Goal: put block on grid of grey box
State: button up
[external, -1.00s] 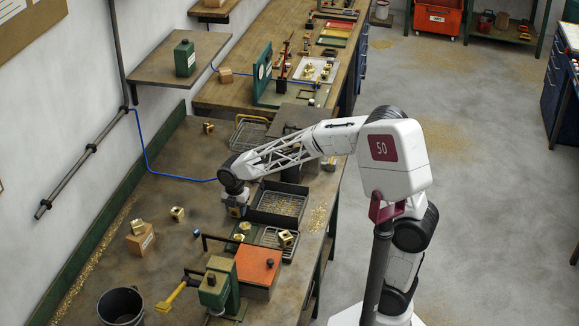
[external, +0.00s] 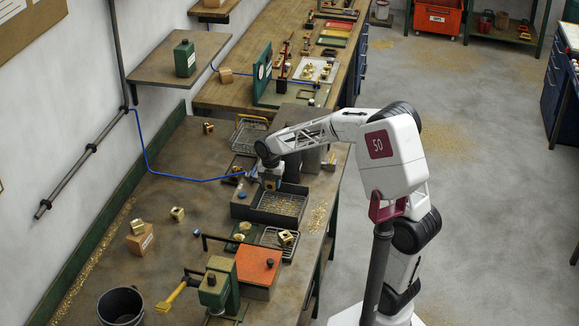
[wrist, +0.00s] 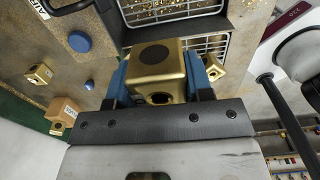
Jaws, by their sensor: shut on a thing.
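The held block (wrist: 157,70) is a gold-coloured brass cube with a dark round spot on top and a dark hole in its front face. My gripper (external: 270,184) is shut on it, with blue fingers on both sides of the block in the wrist view (wrist: 157,82). The grey box (external: 262,218) is a dark open tray on the bench. Its grid (external: 283,204) carries brass chips. In the external view my gripper is over the back left part of the box. The grid also shows at the top of the wrist view (wrist: 165,10). The block appears apart from it.
A wire rack (external: 268,238) with a brass block (external: 286,238) stands in front of the box. A blue knob (wrist: 79,41) is at the box's left. A carton (external: 141,240), an orange-topped box (external: 258,264) and a bucket (external: 121,305) stand nearer. The left bench is mostly free.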

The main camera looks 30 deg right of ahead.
send_over(280, 210)
jog(key=shift+f, duration=2.5)
jog(key=shift+f, duration=3.1)
jog(key=shift+f, duration=1.9)
jog(key=shift+f, duration=0.1)
